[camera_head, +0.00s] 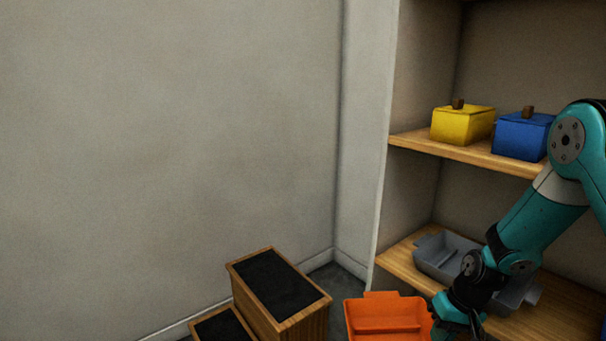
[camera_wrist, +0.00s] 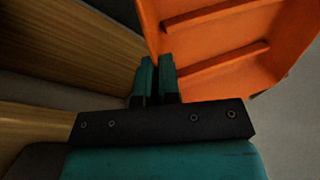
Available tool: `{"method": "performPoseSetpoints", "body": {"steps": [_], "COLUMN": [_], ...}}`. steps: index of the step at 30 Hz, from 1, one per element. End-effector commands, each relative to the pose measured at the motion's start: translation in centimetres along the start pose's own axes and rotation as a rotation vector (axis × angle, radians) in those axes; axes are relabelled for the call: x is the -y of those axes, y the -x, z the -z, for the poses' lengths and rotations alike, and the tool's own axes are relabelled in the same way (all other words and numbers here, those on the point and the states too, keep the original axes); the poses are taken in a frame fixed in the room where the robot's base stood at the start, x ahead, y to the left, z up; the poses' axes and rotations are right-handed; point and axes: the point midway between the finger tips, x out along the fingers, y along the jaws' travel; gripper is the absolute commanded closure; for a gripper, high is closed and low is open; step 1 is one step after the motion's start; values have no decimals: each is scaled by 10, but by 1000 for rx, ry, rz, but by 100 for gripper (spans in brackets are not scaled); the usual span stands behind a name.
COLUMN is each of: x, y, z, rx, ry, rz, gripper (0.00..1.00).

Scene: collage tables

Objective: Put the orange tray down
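The orange tray (camera_head: 385,307) is at the bottom of the head view, in front of the shelf, with a divider across its inside. My gripper (camera_head: 437,308) is at its right side. In the wrist view, the two teal fingers of my gripper (camera_wrist: 156,68) are close together on the tray's wall, with the tray (camera_wrist: 215,45) extending up and to the right. The gripper looks shut on that wall. The tray's underside is hidden, and the bottom of the head view cuts off its near part.
A grey tray (camera_head: 440,256) lies on the lower shelf (camera_head: 400,262), partly behind my arm. A yellow box (camera_head: 462,126) and a blue box (camera_head: 518,137) stand on the upper shelf (camera_head: 415,144). Wooden steps with black tops (camera_head: 275,278) stand left of the orange tray.

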Motion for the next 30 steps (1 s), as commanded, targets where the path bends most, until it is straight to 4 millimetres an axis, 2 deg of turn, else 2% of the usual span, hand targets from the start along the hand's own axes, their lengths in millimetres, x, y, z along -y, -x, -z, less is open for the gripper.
{"method": "performPoseSetpoints", "body": {"steps": [1, 21, 27, 30], "x": [9, 60, 72, 76], "y": [29, 205, 246, 258], "z": [-4, -47, -58, -62], "rx": [2, 1, 1, 1], "ry": [-1, -3, -2, -1], "rz": [1, 1, 0, -1], "gripper": [100, 100, 100, 100]}}
